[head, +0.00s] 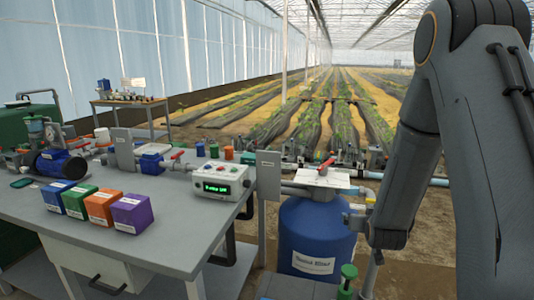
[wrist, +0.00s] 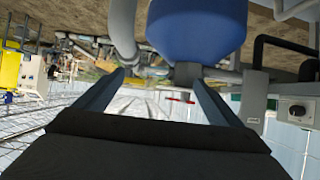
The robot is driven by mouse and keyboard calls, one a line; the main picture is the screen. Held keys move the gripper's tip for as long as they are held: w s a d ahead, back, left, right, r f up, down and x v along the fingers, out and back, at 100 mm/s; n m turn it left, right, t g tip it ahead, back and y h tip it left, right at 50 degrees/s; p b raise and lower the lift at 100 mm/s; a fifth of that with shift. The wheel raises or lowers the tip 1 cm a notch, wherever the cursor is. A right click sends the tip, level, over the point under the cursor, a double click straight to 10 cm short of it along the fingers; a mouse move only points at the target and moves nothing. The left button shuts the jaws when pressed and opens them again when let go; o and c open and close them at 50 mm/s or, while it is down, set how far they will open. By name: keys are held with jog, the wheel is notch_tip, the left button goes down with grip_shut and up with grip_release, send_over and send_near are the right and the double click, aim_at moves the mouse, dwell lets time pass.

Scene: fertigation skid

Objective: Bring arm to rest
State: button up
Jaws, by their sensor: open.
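My arm (head: 415,140) fills the right side of the head view, bent at the top with the forearm hanging down. That view is upside down. A blue tank (head: 315,235) stands left of my forearm; a blue rounded vessel (wrist: 197,28) at the top of the wrist view looks like this tank, beyond the fingers.
A grey bench (head: 180,225) at left carries colored boxes (head: 100,205), a blue pump (head: 62,163) and a control box (head: 220,181) with a green display. Pipes and a red-handled valve (head: 326,166) are near the tank. Planted rows (head: 300,115) lie behind.

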jog(key=s+a+r+g+y, duration=0.1)
jog(key=s+a+g, duration=0.3)
jog(key=s, duration=0.7)
jog(key=s+a+r+n+g, duration=0.1)
jog(key=s+a+r+g, duration=0.2)
jog(key=s, duration=0.8)
jog(key=s+a+r+n+g+y, duration=0.1)
jog(key=s+a+g, duration=0.4)
jog(key=s, duration=0.6)
jog(key=shift+s+a+r+y+p, duration=0.25)
jog(key=shift+a+r+y+p, duration=0.05)
jog(key=shift+a+r, duration=0.4)
